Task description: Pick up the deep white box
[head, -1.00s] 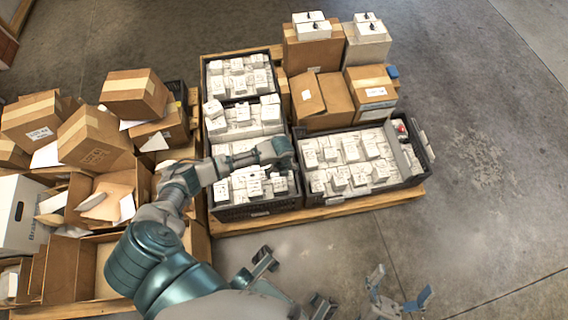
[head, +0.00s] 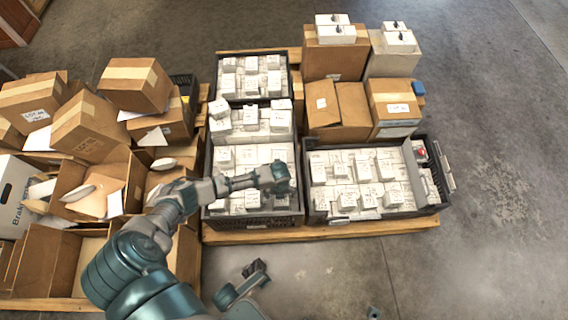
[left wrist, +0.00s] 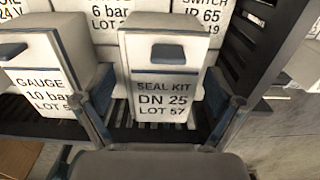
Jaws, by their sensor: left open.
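A white box (left wrist: 160,75) marked SEAL KIT DN 25 LOT 57 stands upright between my left gripper's fingers in the left wrist view. It has a dark slot near the top of its front. My left gripper (left wrist: 160,98) is open, one blue-padded finger on each side of the box; contact cannot be told. In the head view my left gripper (head: 280,179) is over the right side of the near left crate (head: 252,221), hiding some boxes there. The frames do not settle which box is the deep one.
A white GAUGE box (left wrist: 45,70) stands close on the left, with more boxes behind. A dark crate wall (left wrist: 265,45) rises on the right. A second crate (head: 375,215) of white boxes is right of mine. Cardboard boxes (head: 90,125) crowd the left; floor (head: 480,260) lies clear at right.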

